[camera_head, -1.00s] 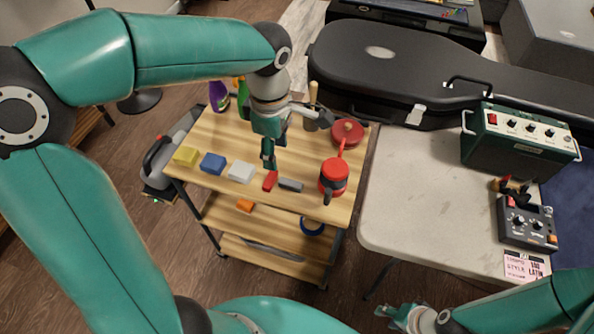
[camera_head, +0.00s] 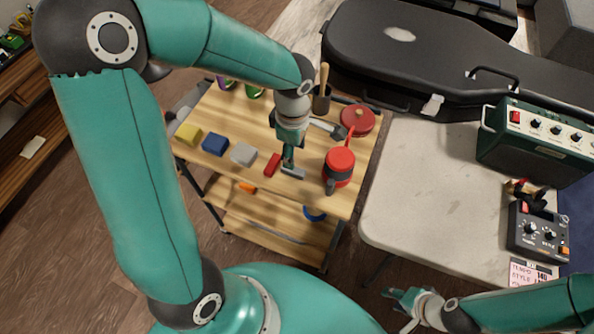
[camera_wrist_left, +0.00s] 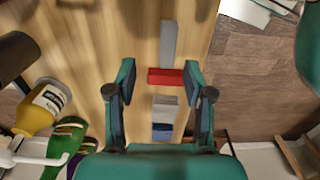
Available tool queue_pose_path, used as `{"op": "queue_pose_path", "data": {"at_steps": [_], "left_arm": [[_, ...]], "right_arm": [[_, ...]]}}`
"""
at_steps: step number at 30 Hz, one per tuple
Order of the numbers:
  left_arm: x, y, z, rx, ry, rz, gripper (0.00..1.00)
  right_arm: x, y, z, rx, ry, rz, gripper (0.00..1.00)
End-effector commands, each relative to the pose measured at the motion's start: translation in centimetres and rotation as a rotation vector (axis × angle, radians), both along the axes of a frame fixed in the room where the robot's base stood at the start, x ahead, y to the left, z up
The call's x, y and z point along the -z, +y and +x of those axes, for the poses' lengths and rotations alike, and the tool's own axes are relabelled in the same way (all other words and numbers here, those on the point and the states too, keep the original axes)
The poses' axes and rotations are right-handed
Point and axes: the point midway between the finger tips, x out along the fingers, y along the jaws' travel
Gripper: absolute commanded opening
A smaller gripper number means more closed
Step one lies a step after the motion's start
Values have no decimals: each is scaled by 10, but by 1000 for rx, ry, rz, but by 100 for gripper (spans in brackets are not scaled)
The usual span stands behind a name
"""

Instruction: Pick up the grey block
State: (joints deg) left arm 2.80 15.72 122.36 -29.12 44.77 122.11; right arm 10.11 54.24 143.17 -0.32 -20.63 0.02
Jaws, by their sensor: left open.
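The grey block (camera_head: 294,172) is a dark grey bar lying on the top of the wooden cart (camera_head: 222,170), just right of a red block (camera_head: 272,165). In the left wrist view the grey block (camera_wrist_left: 168,44) lies lengthwise beyond the red block (camera_wrist_left: 180,77). My left gripper (camera_head: 288,161) points down over the cart, close to the grey block and partly overlapping it in the head view. My right gripper (camera_head: 400,308) looks open and empty at the lower right.
Yellow (camera_head: 188,134), blue (camera_head: 215,144) and light grey (camera_head: 243,154) blocks sit left of the red one. A pale table (camera_head: 420,190) is at the right.

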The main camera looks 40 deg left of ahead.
Motion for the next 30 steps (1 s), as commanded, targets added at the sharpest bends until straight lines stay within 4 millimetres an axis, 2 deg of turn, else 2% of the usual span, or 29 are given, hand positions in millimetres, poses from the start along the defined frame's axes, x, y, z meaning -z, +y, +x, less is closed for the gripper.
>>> {"op": "queue_pose_path", "data": {"at_steps": [5, 15, 24, 30], "left_arm": [[9, 0, -2, -1, 2, 0, 52], [52, 1, -9, -2, 4, 0, 52], [56, 1, -8, -1, 0, 0, 52], [56, 1, -8, -1, 0, 0, 19]], "right_arm": [[-1, 0, 0, 0, 0, 0, 40], [-4, 0, 0, 0, 0, 0, 40], [-4, 0, 0, 0, 0, 0, 40], [-4, 0, 0, 0, 0, 0, 40]]}}
